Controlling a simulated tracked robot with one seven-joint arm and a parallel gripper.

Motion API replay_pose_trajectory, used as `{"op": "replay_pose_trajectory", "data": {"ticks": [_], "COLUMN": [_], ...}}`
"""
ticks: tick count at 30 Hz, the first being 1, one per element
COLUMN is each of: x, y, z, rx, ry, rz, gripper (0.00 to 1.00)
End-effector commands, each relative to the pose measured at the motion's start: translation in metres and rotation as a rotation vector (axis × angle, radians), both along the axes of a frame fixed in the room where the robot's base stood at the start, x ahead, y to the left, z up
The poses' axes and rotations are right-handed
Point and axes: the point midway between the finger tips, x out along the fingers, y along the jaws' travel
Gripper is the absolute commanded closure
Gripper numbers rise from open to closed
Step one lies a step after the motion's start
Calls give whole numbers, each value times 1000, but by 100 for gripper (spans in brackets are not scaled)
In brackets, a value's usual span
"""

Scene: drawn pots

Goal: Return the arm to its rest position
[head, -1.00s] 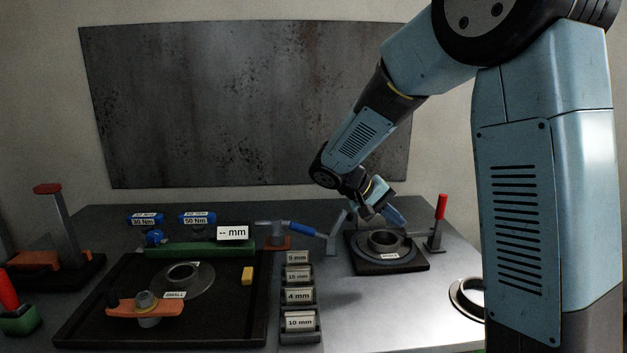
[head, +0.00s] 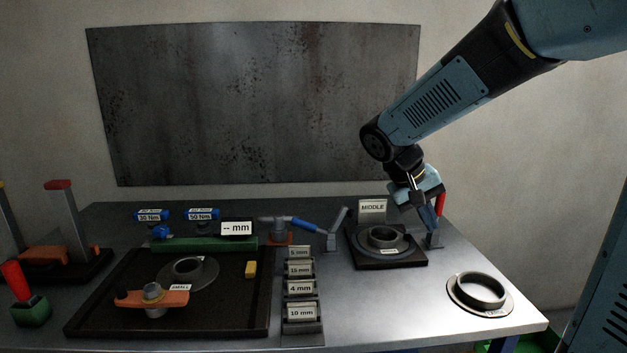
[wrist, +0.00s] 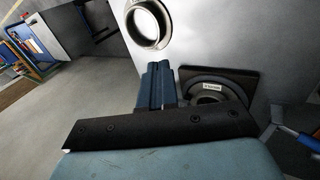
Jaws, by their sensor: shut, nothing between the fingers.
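My gripper (head: 431,215) is shut and empty in the head view. It hangs above the right side of the table, tilted downward, in front of the red-handled upright clamp. A dark square base with a grey ring (head: 383,239) stands just left of it, with a "MIDDLE" sign (head: 372,207) behind. The wrist view shows my blue fingers (wrist: 157,85) close together, beside the dark base (wrist: 243,82). I cannot tell the exact height of the gripper above the table.
A loose grey ring (head: 480,291) lies near the table's right edge. A black tray (head: 90,312) with an orange-handled part (head: 152,299), a column of labelled boxes (head: 301,288) and a blue-handled tool (head: 303,224) occupy the left and middle. Bare table lies between boxes and loose ring.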

Motion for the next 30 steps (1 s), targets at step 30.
{"op": "replay_pose_trajectory", "data": {"ticks": [30], "x": [-159], "y": [2], "z": [44], "rx": [508], "ry": [-422], "rz": [106], "gripper": [100]}}
